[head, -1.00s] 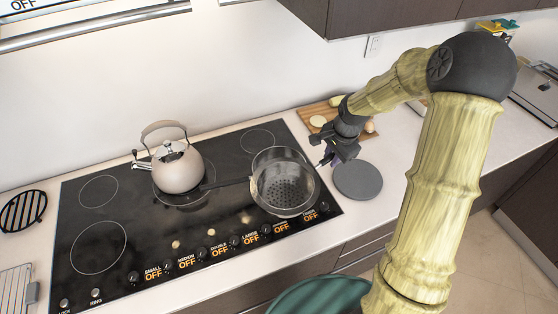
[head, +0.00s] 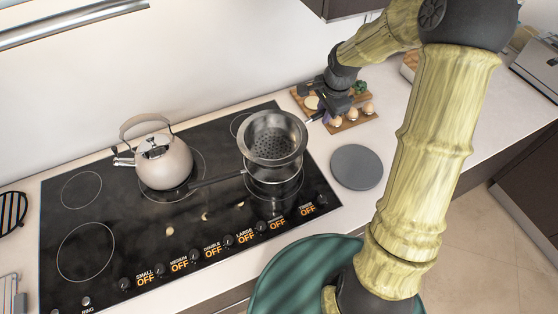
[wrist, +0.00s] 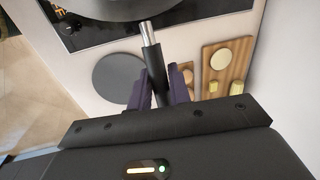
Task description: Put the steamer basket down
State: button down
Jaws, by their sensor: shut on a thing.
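The steamer basket (head: 272,138) is a metal bowl with a perforated bottom. The wrist view shows the handle (wrist: 152,48) between the dark purple fingers of my gripper (wrist: 163,88). The basket hangs above the saucepan (head: 273,184) on the stove, overlapping it in the head view. The saucepan's long dark handle (head: 215,181) points left, toward the kettle. The basket hides much of the saucepan, so I cannot tell the exact gap between them.
A beige kettle (head: 163,163) stands on the black stove (head: 120,245). A round grey disc (head: 357,167) lies on the counter right of the stove. Behind it is a wooden board (head: 350,124) with eggs and other food.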

notch_tip(320, 180, down, 6)
jog(key=p, duration=0.1)
jog(key=shift+f, duration=0.15)
jog(key=shift+f+p, duration=0.55)
jog(key=shift+f, duration=1.3)
jog(key=shift+f, duration=0.1)
jog(key=c, duration=1.3)
grip_release()
jog(key=shift+r, duration=0.2)
